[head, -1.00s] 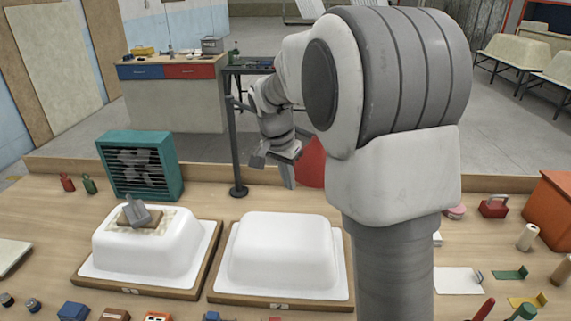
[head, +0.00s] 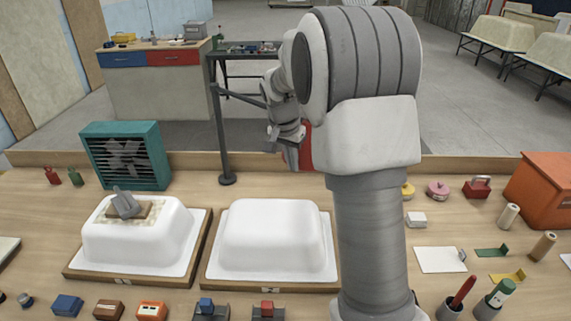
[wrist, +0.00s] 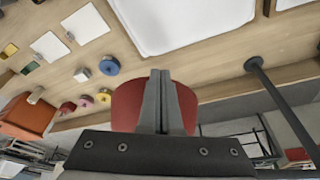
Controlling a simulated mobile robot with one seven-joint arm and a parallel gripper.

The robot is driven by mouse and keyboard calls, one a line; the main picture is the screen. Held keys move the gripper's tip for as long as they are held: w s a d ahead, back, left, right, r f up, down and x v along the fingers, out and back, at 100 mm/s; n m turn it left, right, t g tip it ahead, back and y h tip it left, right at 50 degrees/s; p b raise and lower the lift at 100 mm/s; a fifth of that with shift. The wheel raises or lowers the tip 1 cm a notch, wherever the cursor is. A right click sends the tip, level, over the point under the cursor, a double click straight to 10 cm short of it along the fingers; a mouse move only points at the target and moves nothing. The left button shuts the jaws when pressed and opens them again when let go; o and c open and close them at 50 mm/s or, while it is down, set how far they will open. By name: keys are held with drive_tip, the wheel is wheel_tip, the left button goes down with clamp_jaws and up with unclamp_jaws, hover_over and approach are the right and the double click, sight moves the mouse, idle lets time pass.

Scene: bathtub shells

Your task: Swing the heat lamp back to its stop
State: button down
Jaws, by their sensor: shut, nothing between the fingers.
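The heat lamp has a dark upright post (head: 222,135) on a round base at the bench's back edge. Its red shade (head: 306,148) shows in the head view just right of my gripper, partly hidden by my arm. In the wrist view the red shade (wrist: 126,106) spreads on both sides of my fingers, and the post (wrist: 287,105) stands to the right. My gripper (head: 291,160) is shut and empty, its fingers pointing down beside the shade; its shut fingertips show in the wrist view (wrist: 160,72). I cannot tell whether they touch the shade. The stop is not identifiable.
Two white tub shells stand on wooden boards, the left one (head: 140,240) with a block and grey tool on top, the right one (head: 268,235) bare. A teal fan heater (head: 125,155) stands left of the post. An orange box (head: 545,190) and small items crowd the right side.

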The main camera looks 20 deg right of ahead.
drive_tip(key=w+d+n+p, duration=0.1)
drive_tip(key=w+d, duration=0.1)
drive_tip(key=d, duration=0.2)
drive_tip(key=w+d+n+p, duration=0.1)
drive_tip(key=w+d+p, duration=0.1)
drive_tip(key=d, duration=0.3)
drive_tip(key=w+d+n+p, duration=0.2)
drive_tip(key=w+d, duration=0.1)
drive_tip(key=d, duration=0.2)
drive_tip(key=shift+d+r+t+y, duration=0.1)
drive_tip(key=shift+d+t+y, duration=0.05)
drive_tip(key=shift+t+y, duration=0.25)
drive_tip(key=shift+w+d, duration=0.15)
drive_tip(key=shift+d, duration=0.2)
drive_tip(key=shift+d+r, duration=0.1)
drive_tip(key=shift+r, duration=0.05)
